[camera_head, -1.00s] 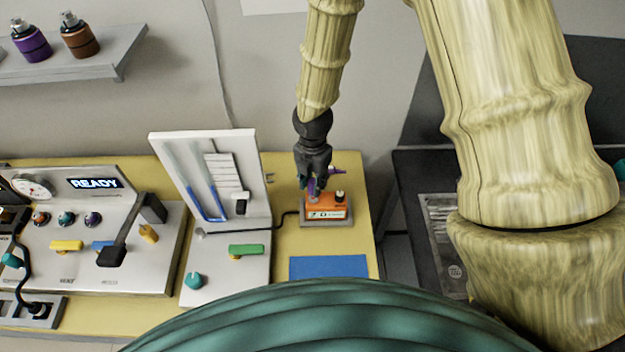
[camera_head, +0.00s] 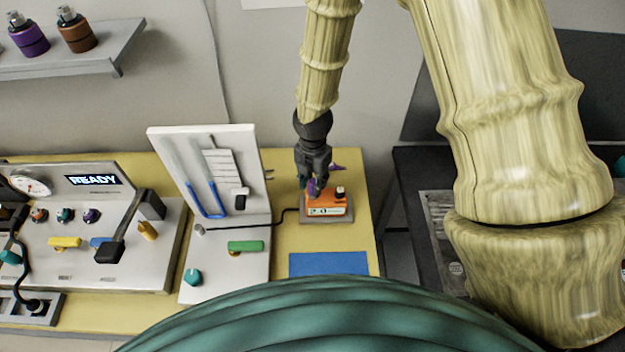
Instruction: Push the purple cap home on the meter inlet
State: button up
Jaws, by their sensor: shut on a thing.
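The orange meter (camera_head: 328,207) sits on a grey base near the right side of the yellow bench. The purple cap (camera_head: 314,187) shows as a small purple patch between my gripper's fingers, right at the meter's upper left. My gripper (camera_head: 313,184) points down and is shut on the cap. The fingers hide most of the cap and the inlet, so I cannot tell how far the cap is seated. Another purple piece (camera_head: 337,168) shows just behind the gripper on the right.
A white panel with a blue U-tube (camera_head: 212,205) stands left of the meter. A blue mat (camera_head: 328,264) lies in front of it. A black cable (camera_head: 262,222) runs left from the meter. A console with a READY display (camera_head: 94,180) stands at far left.

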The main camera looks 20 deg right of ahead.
aim_at(313, 181)
jog(key=shift+f, duration=0.6)
jog(key=o, duration=1)
jog(key=shift+r, duration=0.1)
notch_tip(313, 181, up, 12)
dwell(0.6)
